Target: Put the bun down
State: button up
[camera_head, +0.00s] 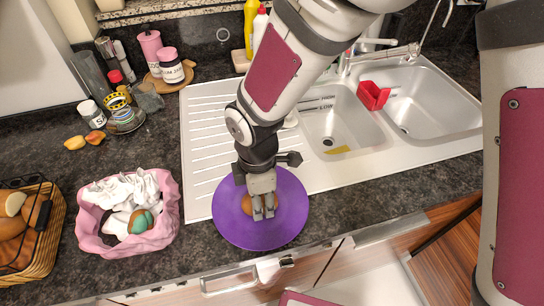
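A small orange-brown bun (247,204) is at the middle of a round purple plate (230,226), partly hidden by my gripper. The plate lies at the counter's front edge, overlapping the sink's drainboard. My gripper (263,215) points down over the plate, with its fingertips right at the bun. Bun shows to the left of the fingers and a little between them. I cannot tell whether the fingers grip the bun or only stand against it, or whether the bun touches the plate.
A pink basket (160,232) with white cloth stands left of the plate, and a wicker bread basket (48,236) at the far left. A double sink (335,118) with a red holder (373,95) lies behind right. Jars (171,66) stand at the back left.

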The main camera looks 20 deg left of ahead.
jog(key=shift+o, duration=1.3)
jog(key=shift+r, duration=0.1)
notch_tip(320, 180, up, 12)
jog(key=w+d+r+m+t, duration=0.1)
jog(key=w+d+r+m, duration=0.2)
jog(key=d+r+m, duration=0.5)
jog(key=s+d+r+m+t, duration=0.1)
jog(key=s+d+r+m, duration=0.1)
jog(key=d+m, duration=0.3)
jog(key=s+d+r+m+t, duration=0.1)
jog(key=s+d+m, duration=0.2)
jog(key=d+m, duration=0.3)
jog(key=s+d+r+m+t, duration=0.2)
jog(key=d+m, duration=0.3)
jog(key=d, duration=0.7)
jog(key=shift+s+d+r, duration=0.3)
jog(key=shift+s+d, duration=0.1)
jog(key=shift+s, duration=0.2)
